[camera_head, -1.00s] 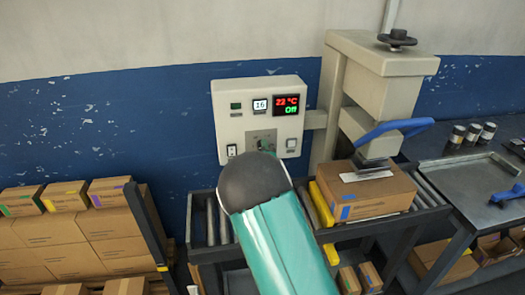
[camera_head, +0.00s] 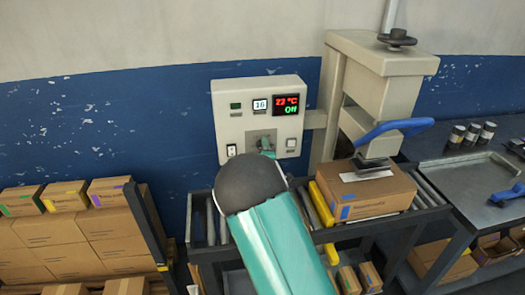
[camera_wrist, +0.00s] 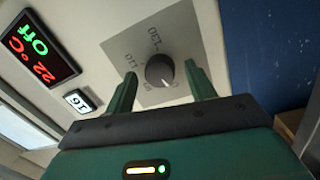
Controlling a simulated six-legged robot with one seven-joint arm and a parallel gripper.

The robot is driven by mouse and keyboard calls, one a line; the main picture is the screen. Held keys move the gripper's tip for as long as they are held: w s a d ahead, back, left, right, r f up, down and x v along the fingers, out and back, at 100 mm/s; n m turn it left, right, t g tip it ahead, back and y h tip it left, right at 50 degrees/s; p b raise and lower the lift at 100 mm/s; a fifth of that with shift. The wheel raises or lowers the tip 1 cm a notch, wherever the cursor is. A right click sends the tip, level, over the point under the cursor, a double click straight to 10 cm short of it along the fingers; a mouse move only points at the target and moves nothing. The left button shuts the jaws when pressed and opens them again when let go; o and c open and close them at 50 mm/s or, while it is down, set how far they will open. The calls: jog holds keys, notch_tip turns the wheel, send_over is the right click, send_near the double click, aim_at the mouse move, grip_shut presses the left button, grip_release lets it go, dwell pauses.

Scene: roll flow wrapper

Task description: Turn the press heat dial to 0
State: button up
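The press heat dial (camera_wrist: 160,70) is a dark round knob on a grey plate with printed numbers, among them 130 and 110. A pale mark shows on its lower edge, but I cannot tell exactly which value it points at. My gripper (camera_wrist: 160,73) is open, with one green finger on each side of the dial and visible gaps between fingers and knob. The red and green display (camera_wrist: 38,48) reads 22 °C and Off. In the head view, my arm hides most of the gripper (camera_head: 266,146) and the dial in front of the control panel (camera_head: 228,125).
The press (camera_head: 375,75) with its blue handle stands right of the panel, over a carton (camera_head: 352,208) on the roller conveyor (camera_head: 425,190). A small counter (camera_wrist: 78,101) reads 16. Stacked cartons (camera_head: 85,245) stand at left. A workbench (camera_head: 460,172) is at right.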

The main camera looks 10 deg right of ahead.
jog(key=shift+s, duration=0.15)
jog(key=s+a, duration=0.1)
jog(key=s, duration=1.2)
jog(key=shift+s+f, duration=0.25)
jog(key=shift+f, duration=0.1)
